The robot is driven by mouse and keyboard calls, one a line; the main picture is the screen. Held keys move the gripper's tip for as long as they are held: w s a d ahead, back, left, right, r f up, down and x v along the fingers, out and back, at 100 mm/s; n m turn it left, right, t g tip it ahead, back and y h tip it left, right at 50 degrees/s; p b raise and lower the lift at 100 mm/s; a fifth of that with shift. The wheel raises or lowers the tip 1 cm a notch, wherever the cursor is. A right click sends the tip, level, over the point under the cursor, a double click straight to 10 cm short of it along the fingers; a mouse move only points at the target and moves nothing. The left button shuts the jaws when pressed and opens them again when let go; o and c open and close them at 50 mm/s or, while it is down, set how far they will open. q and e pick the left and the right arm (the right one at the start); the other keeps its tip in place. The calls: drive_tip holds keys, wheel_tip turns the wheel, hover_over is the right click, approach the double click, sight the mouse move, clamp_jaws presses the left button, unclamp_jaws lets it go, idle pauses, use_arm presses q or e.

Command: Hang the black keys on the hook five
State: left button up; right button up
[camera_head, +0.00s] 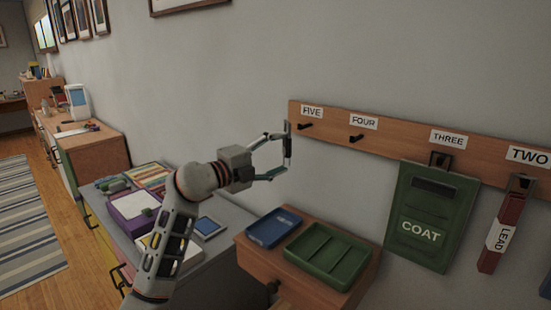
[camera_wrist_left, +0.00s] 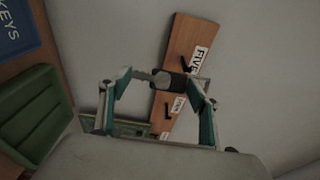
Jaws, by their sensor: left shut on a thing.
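The black keys (camera_head: 288,147) are between the fingertips of my left gripper (camera_head: 279,155), which is shut on them and holds them upright in the air. In the left wrist view the keys (camera_wrist_left: 167,82) show a black body with a grey part to its left, between the fingers of the left gripper (camera_wrist_left: 160,88). Hook five (camera_head: 305,126) is a dark, empty peg on the wooden board, under the FIVE label (camera_head: 312,112). The keys are just left of the board's end in the head view and apart from the hook there. My right gripper is in neither view.
The wooden board (camera_head: 386,147) also bears empty hook four (camera_head: 356,138), a green COAT pouch (camera_head: 429,222) on hook three and a red LEAD strip (camera_head: 502,231) on hook two. A small cabinet below holds a blue tray (camera_head: 273,228) and a green tray (camera_head: 327,253).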

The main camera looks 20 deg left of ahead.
sight(283, 153)
use_arm(q)
drive_tip(key=shift+f+b+x, duration=0.15)
drive_tip(key=shift+b+x, duration=0.5)
drive_tip(key=shift+x, duration=0.3)
drive_tip(key=shift+f+b+x, duration=0.15)
drive_tip(key=shift+b+x, duration=0.5)
drive_tip(key=shift+x, duration=0.25)
drive_tip(key=w, duration=0.1)
drive_tip(key=w+d+f+b, duration=0.1)
drive_tip(key=w, duration=0.3)
drive_tip(key=shift+d+f, duration=0.3)
drive_tip(key=shift+f, duration=0.05)
drive_tip(key=o, duration=1)
drive_tip(key=shift+c, duration=0.2)
drive_tip(key=shift+a+r, duration=0.1)
drive_tip(key=shift+r, duration=0.05)
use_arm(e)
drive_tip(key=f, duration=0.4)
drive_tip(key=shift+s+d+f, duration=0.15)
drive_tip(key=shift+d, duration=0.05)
